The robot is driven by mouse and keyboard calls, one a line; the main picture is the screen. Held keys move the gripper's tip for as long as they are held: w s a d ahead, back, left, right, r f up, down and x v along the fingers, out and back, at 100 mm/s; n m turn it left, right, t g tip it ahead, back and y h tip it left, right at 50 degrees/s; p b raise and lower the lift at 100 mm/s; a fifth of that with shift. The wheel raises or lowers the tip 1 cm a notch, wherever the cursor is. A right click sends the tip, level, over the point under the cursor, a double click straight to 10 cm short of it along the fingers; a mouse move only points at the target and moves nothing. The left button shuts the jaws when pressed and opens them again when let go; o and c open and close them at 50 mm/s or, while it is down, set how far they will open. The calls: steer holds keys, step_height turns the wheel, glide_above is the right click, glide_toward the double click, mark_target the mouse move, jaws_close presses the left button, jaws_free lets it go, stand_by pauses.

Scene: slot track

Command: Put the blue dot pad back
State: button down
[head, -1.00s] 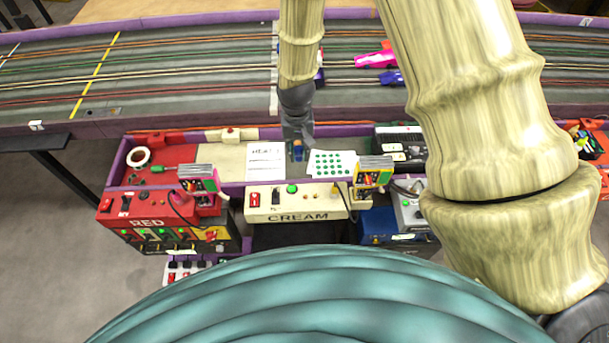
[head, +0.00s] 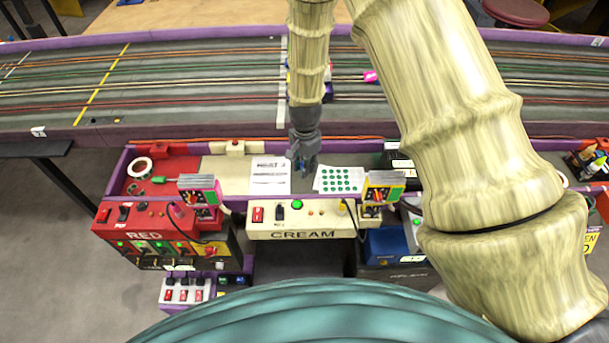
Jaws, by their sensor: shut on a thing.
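My gripper (head: 303,170) points down over the cream middle section of the purple-edged bench. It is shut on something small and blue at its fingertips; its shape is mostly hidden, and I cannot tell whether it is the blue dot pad. A white sheet with green dots (head: 340,180) lies just right of my gripper. A printed white sheet (head: 270,176) lies just left of it. No pad with blue dots can be made out elsewhere. I cannot tell whether the held thing touches the bench.
The slot track (head: 190,84) runs behind the bench. In front are the red control box (head: 140,238), the cream control panel (head: 300,222) and a blue box (head: 386,246). Small card stands (head: 200,190) and (head: 382,190) rise at the front edge. A tape roll (head: 139,168) lies left.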

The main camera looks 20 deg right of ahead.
steer(key=shift+f+p, duration=0.5)
steer(key=shift+f, duration=2.05)
steer(key=shift+f, duration=0.1)
steer(key=c, duration=1.3)
jaws_free()
steer(key=shift+r+b, duration=1.25)
steer(key=shift+r, duration=4.85)
